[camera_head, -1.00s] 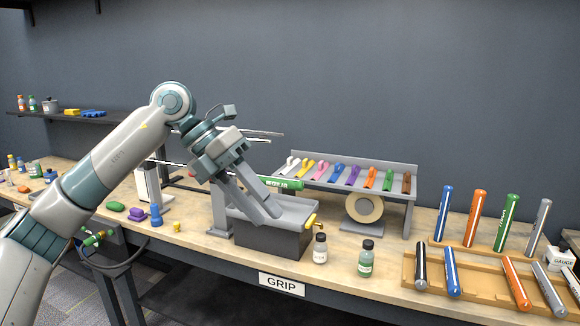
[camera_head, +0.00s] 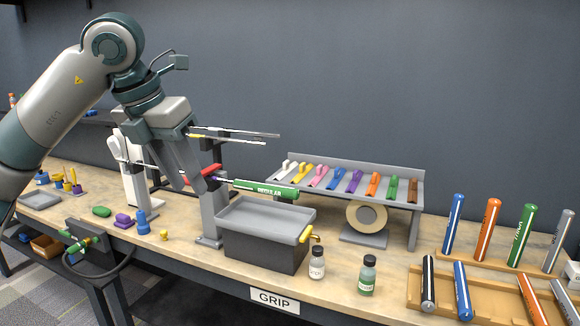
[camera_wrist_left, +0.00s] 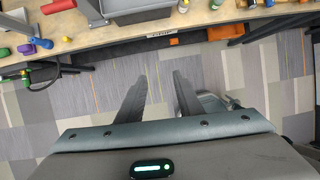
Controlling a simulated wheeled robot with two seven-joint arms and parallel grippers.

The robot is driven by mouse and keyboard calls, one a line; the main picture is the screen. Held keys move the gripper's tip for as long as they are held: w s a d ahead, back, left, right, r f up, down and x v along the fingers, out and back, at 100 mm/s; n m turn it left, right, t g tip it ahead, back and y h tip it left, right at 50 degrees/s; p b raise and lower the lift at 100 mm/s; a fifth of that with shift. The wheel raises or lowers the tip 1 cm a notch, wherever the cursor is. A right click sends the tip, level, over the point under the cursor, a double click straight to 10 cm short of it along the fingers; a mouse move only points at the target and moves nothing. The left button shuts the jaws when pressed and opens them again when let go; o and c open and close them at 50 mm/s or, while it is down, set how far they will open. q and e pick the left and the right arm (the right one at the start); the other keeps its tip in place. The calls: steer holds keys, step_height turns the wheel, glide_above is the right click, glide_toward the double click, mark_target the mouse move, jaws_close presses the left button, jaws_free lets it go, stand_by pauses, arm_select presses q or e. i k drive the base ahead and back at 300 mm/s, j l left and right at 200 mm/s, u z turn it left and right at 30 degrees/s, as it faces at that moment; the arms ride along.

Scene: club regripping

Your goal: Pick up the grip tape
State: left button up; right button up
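The grip tape (camera_head: 367,215) is a cream roll with a grey centre. It stands upright on a small grey stand on the bench, under the right part of the sloped rack, in the head view. My left gripper (camera_head: 192,188) is well to the left of it, above the bench near the clamp post. In the left wrist view my left gripper (camera_wrist_left: 161,78) is open, with its two dark fingers apart and only floor between them. The tape does not show in that wrist view.
A grey tray on a dark box (camera_head: 265,220) stands between my left gripper and the tape. A club with a green grip (camera_head: 265,188) lies clamped above it. The rack (camera_head: 410,200) covers the tape from above. Two bottles (camera_head: 367,275) stand in front.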

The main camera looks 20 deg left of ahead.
mark_target(288, 168)
steer(key=i, duration=1.7)
